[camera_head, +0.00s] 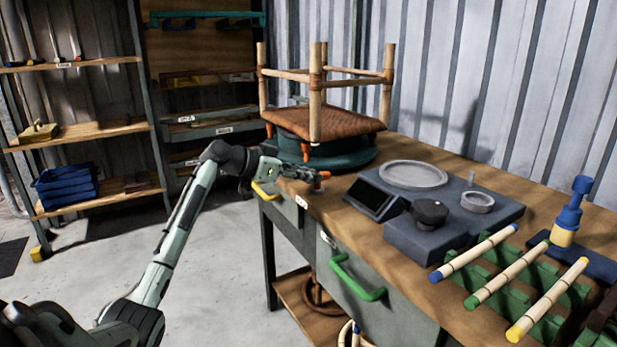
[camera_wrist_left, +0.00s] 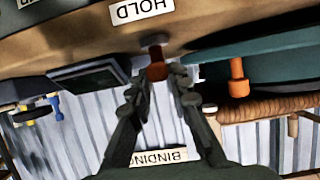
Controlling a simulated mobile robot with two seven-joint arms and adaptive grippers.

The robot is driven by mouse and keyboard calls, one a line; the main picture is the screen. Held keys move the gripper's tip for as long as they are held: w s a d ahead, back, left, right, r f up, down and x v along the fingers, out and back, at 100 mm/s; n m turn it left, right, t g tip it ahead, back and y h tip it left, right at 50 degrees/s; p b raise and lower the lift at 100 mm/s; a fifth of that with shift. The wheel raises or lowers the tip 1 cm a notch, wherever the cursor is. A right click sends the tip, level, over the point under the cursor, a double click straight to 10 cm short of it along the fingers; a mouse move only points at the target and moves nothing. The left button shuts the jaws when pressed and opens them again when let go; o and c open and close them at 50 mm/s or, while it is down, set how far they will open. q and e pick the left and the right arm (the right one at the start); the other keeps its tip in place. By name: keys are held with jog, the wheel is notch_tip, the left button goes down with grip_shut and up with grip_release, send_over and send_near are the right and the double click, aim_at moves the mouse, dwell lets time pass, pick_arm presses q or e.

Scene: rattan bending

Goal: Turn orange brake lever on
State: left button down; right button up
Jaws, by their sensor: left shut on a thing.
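My left gripper (camera_head: 316,180) reaches in from the left, low over the bench edge. In the left wrist view its two fingers (camera_wrist_left: 158,86) are on either side of the lever, shut on it. The fingers partly hide the lever, so I cannot tell its exact angle. My right gripper is in neither view.
An upturned stool frame with a woven seat (camera_head: 330,121) rests on the turntable, close to my gripper; orange pegs (camera_wrist_left: 237,78) stand near it. A grey scale-like unit (camera_head: 440,205) sits to the right. Rattan poles (camera_head: 510,277) lie on a green rack.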

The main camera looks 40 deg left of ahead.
pick_arm(q)
jog(key=c, duration=1.4)
grip_release()
jog(key=v, duration=1.2)
jog(key=shift+w, duration=0.1)
